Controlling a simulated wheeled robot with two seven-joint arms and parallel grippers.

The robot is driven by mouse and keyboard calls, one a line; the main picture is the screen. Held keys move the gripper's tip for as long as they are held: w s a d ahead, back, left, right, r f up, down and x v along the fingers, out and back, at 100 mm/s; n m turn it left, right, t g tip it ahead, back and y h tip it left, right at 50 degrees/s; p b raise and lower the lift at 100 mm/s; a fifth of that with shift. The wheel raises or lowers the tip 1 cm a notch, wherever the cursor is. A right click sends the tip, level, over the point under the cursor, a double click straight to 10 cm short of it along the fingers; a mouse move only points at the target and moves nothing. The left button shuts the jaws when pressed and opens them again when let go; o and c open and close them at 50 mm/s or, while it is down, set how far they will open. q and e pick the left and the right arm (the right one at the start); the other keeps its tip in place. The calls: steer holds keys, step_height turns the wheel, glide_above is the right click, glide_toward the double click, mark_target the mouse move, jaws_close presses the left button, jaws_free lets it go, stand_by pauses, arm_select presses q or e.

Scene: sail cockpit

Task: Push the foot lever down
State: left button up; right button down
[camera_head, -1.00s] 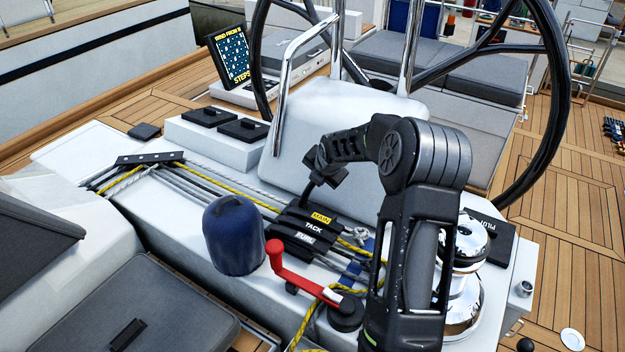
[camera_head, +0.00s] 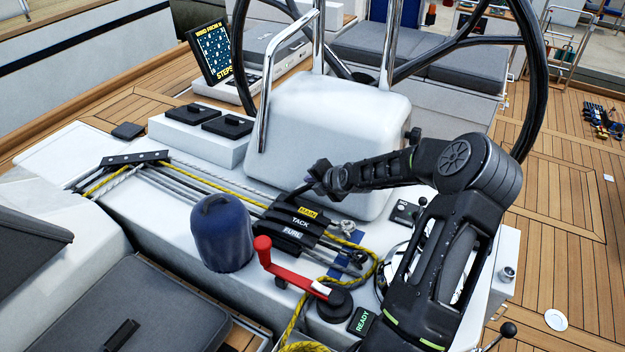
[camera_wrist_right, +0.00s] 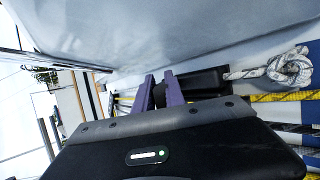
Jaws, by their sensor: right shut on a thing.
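The clutch bank (camera_head: 297,228) sits on the white console, its black levers labelled MAIN, TACK and FURL lying flat. At its far end, beyond MAIN, a black lever (camera_head: 291,194) sticks up at a slant; its label is not visible, so I cannot confirm it is the foot lever. My right gripper (camera_head: 318,182) is at this lever's upper end, above the bank. In the right wrist view, the purple fingers of this gripper (camera_wrist_right: 162,90) are close together, beside a black part (camera_wrist_right: 198,84). What is between them is mostly hidden. My left gripper is out of view.
A red winch handle (camera_head: 290,272) and a blue-covered winch (camera_head: 224,236) stand nearby. Yellow and grey ropes run through the bank. A white pedestal (camera_head: 330,140) rises close behind my gripper. A READY display (camera_head: 362,321) and a ball-topped lever (camera_head: 500,336) are at the front right.

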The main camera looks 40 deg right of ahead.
steer(key=c, duration=1.4)
jaws_free()
steer(key=shift+s+r, duration=0.4)
steer(key=shift+s, duration=0.1)
steer(key=p+v, duration=0.2)
steer(key=v, duration=0.4)
steer(key=shift+s+a+r, duration=0.15)
steer(key=shift+a+r, duration=0.05)
steer(key=shift+c, duration=0.3)
